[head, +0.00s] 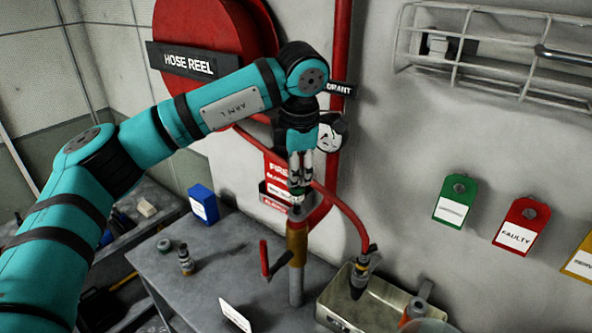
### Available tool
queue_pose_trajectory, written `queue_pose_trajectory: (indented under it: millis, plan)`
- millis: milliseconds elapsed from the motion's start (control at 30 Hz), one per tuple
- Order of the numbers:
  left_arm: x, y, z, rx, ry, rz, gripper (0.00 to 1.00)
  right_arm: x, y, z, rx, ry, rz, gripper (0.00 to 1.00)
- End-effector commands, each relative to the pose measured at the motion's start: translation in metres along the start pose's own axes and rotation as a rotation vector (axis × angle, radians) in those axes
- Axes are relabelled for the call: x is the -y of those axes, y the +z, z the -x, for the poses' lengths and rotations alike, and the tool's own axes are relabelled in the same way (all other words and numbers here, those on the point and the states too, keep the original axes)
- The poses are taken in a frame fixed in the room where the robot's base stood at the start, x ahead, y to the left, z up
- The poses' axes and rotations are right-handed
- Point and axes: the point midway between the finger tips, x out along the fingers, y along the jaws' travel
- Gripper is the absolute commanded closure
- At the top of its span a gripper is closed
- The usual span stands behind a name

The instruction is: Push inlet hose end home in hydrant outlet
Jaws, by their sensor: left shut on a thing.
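A red hose (346,212) passes behind the gripper and ends in a dark nozzle (360,275) at the tray. The hydrant label (340,89) is partly hidden by my arm. My right gripper is not in view.
A red lever (265,260) stands left of the pipe. A metal tray (395,318) is at the right. A blue box (203,204), a small bottle (185,262) and a white card (235,317) are on the grey bench (215,275). Coloured tags (455,200) hang on the wall.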

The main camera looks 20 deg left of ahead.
Motion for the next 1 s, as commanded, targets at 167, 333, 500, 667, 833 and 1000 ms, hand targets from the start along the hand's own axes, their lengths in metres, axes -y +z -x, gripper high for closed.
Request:
queue_pose_trajectory:
  millis: [167,333,500,667,833,1000]
  plan:
    - [0.001,0.000,-0.005,0.000,0.000,0.000,1.00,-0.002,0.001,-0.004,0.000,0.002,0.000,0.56]
    - [0.002,0.000,-0.008,0.000,0.000,0.000,1.00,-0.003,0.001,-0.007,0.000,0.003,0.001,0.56]
    - [0.003,0.000,-0.012,0.000,0.000,0.000,1.00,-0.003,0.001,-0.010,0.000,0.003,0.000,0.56]
    - [0.004,0.000,-0.016,0.000,0.000,0.000,1.00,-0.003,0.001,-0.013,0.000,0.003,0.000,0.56]
    - [0.004,-0.001,-0.019,0.000,0.000,0.000,1.00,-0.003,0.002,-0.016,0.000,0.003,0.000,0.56]
    - [0.005,-0.001,-0.023,0.000,0.000,0.000,1.00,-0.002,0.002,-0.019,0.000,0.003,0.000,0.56]
